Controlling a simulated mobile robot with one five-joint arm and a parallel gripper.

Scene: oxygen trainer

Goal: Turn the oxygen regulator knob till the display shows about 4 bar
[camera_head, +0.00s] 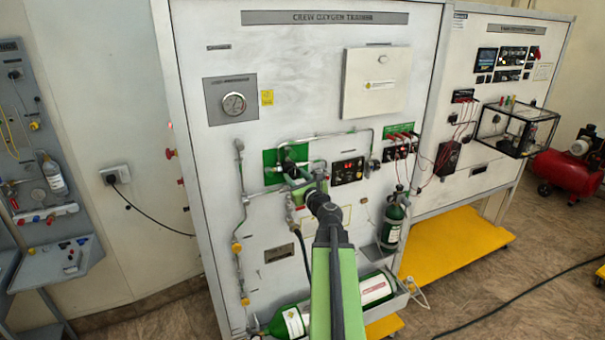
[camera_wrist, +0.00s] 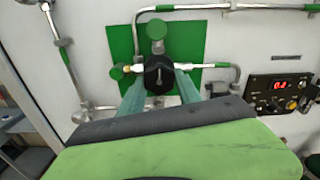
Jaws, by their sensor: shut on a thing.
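The oxygen regulator knob (camera_wrist: 158,76) is black and sits before a green backing plate (camera_wrist: 190,42) on the white panel. In the wrist view my gripper (camera_wrist: 159,84) has a finger on each side of the knob and is shut on it. In the head view my gripper (camera_head: 308,184) reaches the same green plate (camera_head: 270,158), and my arm partly hides the knob. The display (camera_wrist: 281,86) shows red digits that look like 0.2 or 0.4, too small to be sure. It also shows in the head view (camera_head: 348,171), unreadable there.
Metal pipes (camera_wrist: 240,7) run above and beside the regulator. Green cylinders stand at right (camera_head: 393,222) and lie below (camera_head: 290,322). Red cables (camera_head: 428,160) hang at right.

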